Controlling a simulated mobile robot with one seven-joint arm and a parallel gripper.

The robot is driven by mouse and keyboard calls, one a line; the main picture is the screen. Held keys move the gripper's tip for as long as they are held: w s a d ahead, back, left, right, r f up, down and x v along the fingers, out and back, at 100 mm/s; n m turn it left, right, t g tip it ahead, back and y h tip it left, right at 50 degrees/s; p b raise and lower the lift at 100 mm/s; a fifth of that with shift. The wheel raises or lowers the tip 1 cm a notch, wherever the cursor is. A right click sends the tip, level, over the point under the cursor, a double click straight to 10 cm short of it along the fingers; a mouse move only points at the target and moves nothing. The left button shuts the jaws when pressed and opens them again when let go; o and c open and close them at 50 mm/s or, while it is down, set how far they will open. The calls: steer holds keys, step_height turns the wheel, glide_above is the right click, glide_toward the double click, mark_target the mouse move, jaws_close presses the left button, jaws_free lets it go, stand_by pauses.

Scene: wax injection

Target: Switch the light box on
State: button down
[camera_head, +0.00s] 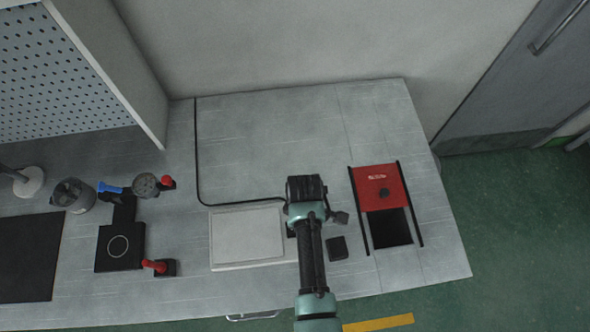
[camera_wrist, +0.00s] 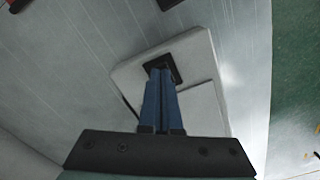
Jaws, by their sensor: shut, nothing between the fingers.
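The light box (camera_head: 246,237) is a flat, pale box lying near the front of the bench, just left of my arm in the head view. Its panel looks dull, with no clear glow. In the wrist view the light box (camera_wrist: 202,104) lies below my fingers, with a small black switch (camera_wrist: 160,64) on its border. My gripper (camera_wrist: 161,73) is shut and empty, its blue fingertips over the switch. The fingertips cover part of the switch, and I cannot tell whether they touch it. In the head view my arm hides the fingers.
A red and black sliding unit (camera_head: 376,188) and a small black block (camera_head: 337,248) lie right of my arm. A black stand (camera_head: 120,247), red-handled pieces (camera_head: 155,266) and a metal pot (camera_head: 72,194) are at the left. A black cable (camera_head: 197,150) runs across the bench; the back middle is clear.

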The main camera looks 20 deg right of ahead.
steer(key=shift+f+b, duration=0.4)
steer(key=shift+f, duration=0.25)
steer(key=shift+s+r, duration=0.1)
step_height(320, 180, up, 7)
steer(key=p, duration=0.7)
stand_by(0.7)
